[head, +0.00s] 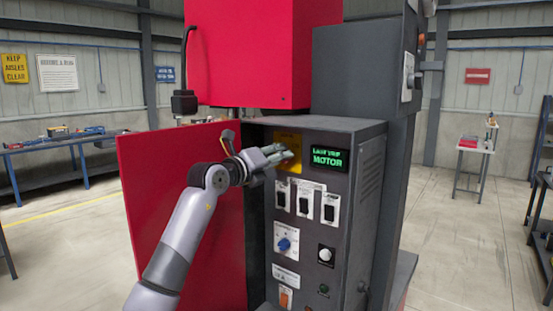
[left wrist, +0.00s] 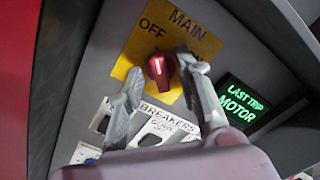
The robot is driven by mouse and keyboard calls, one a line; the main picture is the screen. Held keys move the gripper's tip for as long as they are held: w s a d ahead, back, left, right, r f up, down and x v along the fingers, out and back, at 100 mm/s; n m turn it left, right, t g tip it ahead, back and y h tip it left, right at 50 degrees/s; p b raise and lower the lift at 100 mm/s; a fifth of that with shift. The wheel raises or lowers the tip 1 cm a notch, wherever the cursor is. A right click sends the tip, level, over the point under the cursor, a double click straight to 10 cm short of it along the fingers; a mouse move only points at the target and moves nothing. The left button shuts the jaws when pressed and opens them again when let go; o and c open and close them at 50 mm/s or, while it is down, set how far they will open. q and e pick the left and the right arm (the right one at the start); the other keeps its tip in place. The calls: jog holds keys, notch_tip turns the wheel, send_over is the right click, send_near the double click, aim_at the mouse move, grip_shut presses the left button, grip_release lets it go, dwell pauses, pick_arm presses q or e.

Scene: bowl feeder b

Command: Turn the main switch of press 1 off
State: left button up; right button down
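The main switch is a red knob (left wrist: 158,70) on a yellow plate (left wrist: 145,47) marked MAIN, with OFF at its upper left in the left wrist view. A second label to its right is mostly covered by a finger. I cannot tell which label the knob points to. In the head view the yellow plate (head: 287,137) shows at the panel's upper left, and my gripper hides the knob. My left gripper (head: 287,156) is in front of the plate. In the left wrist view its fingers (left wrist: 160,64) are apart, one on each side of the knob; contact is not clear. My right gripper is not in view.
A green-lit display (head: 328,158) reading LAST TRIP MOTOR is right of the plate. Several breakers (head: 305,203) sit below it, with a blue selector knob (head: 284,244) lower down. A red panel (head: 180,200) stands left of the cabinet, behind my arm.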

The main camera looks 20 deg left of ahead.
pick_arm(q)
jog(key=v, duration=1.2)
dwell(0.3)
